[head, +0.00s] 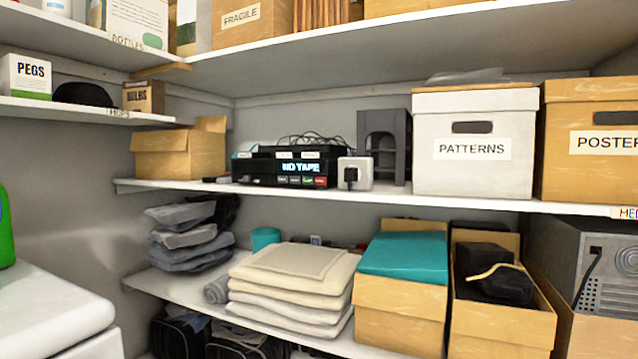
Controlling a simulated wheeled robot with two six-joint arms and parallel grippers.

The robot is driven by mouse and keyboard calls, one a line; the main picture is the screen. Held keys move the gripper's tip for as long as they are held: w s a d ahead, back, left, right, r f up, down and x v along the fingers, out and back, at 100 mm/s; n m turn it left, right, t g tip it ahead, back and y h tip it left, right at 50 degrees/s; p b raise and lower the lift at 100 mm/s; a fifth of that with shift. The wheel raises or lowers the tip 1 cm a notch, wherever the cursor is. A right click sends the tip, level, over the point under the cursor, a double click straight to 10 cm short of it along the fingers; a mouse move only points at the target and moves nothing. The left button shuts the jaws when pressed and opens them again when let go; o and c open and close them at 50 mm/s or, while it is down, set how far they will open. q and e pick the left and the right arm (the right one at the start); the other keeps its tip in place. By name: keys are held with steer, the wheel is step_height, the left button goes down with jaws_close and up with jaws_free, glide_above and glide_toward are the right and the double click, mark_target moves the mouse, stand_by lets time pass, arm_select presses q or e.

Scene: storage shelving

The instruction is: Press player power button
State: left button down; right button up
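The player (262,172) is a low black box on the middle shelf, left of centre in the head view. Its lit display reads "NO TAPE" in pale blue. A row of small buttons, some with red or green marks, runs below the display. They are too small to tell which one is the power button. Cables lie piled on top of the player. Neither of my grippers shows in the head view.
The middle shelf (390,195) also holds a white plug block (355,172), a dark grey stand (384,145) and a white PATTERNS box (473,175). An open cardboard box (165,153) stands to the left. Folded cloths (290,290) lie below. A white surface (50,305) juts in at lower left.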

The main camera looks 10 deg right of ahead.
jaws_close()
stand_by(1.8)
